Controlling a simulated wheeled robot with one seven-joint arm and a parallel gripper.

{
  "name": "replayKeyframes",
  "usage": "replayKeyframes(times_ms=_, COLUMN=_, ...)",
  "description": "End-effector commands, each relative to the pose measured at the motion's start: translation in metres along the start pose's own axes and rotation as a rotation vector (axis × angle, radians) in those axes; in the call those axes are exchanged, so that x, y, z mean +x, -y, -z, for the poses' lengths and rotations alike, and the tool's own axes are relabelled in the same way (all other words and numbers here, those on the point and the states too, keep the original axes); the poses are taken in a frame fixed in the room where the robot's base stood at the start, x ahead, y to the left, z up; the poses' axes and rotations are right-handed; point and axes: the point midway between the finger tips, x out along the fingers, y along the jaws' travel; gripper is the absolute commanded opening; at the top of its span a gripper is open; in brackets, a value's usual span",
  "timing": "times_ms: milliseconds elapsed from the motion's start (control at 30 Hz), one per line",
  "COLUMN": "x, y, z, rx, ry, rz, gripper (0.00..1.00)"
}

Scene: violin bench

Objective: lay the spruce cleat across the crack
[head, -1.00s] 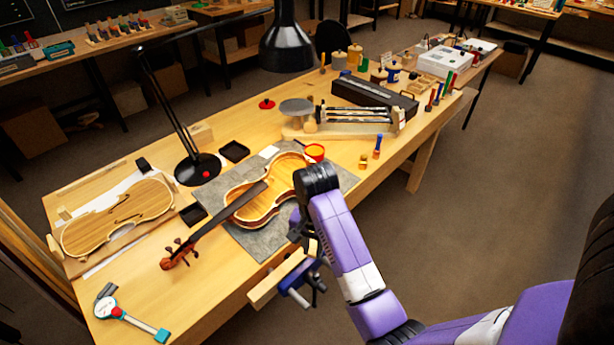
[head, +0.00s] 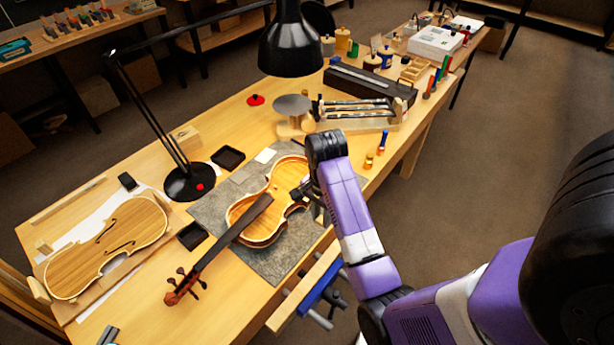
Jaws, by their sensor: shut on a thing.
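The open violin body (head: 264,226), with its neck and scroll pointing to the lower left, lies on a grey mat (head: 287,262). A loose violin top plate (head: 108,248) with f-holes lies on a board at the left. My gripper (head: 304,190) is over the right edge of the violin body, partly hidden behind my own wrist. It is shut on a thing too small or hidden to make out. I cannot pick out the spruce cleat by sight, and the crack is too fine to see from here.
A black desk lamp (head: 291,45) hangs over the bench, its base (head: 190,182) behind the violin. Two small black trays (head: 228,158) lie near the mat. A blue vise (head: 322,285) sits at the front edge.

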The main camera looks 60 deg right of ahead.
Motion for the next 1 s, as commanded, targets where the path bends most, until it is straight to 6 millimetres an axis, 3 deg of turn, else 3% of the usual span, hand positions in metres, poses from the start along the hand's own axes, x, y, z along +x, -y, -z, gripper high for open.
replayKeyframes(times_ms=700, x=-0.002, y=0.104, z=0.108, rx=0.0, ry=0.001, rz=0.0, gripper=0.0)
replayKeyframes(times_ms=1000, x=0.001, y=0.122, z=0.127, rx=-0.001, ry=0.001, rz=-0.001, gripper=0.0)
